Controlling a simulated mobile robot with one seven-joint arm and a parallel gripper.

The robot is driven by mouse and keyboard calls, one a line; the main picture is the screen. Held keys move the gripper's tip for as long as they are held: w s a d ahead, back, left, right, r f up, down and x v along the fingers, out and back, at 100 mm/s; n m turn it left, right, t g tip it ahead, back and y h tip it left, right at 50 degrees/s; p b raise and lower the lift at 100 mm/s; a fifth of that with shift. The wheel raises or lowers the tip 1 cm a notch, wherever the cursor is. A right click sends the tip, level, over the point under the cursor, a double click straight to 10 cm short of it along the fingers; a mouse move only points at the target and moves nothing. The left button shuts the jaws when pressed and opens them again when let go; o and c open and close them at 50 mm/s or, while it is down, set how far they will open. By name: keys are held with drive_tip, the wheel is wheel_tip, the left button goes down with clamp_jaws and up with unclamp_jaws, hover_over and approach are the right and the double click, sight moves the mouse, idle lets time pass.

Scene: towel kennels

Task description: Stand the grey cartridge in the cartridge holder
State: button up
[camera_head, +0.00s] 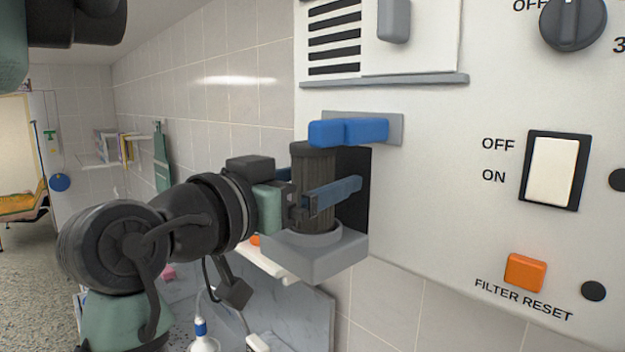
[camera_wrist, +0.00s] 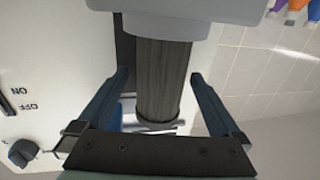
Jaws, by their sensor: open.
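The grey cartridge (camera_head: 311,165) is a dark, ribbed cylinder standing upright, its lower end in the ring of the light grey cartridge holder (camera_head: 318,262) on the white machine. My gripper (camera_head: 325,186) is open around the cartridge, with one blue finger in front of it and the other mostly hidden behind. In the wrist view, the cartridge (camera_wrist: 163,75) lies between the spread fingers of my gripper (camera_wrist: 160,76), with a gap on each side. The holder (camera_wrist: 190,10) shows at the top edge there. How deep the cartridge sits is hidden by the ring.
A blue lever (camera_head: 348,131) on a grey plate sits just above the cartridge top, close to it. The machine's white panel (camera_head: 430,200) is right beside the holder, with a rocker switch (camera_head: 553,170) and orange button (camera_head: 525,272). Open room lies left.

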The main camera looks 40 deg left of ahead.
drive_tip(key=s+d+b, duration=0.1)
drive_tip(key=s+b, duration=0.4)
drive_tip(key=s, duration=0.8)
drive_tip(key=shift+d, duration=0.3)
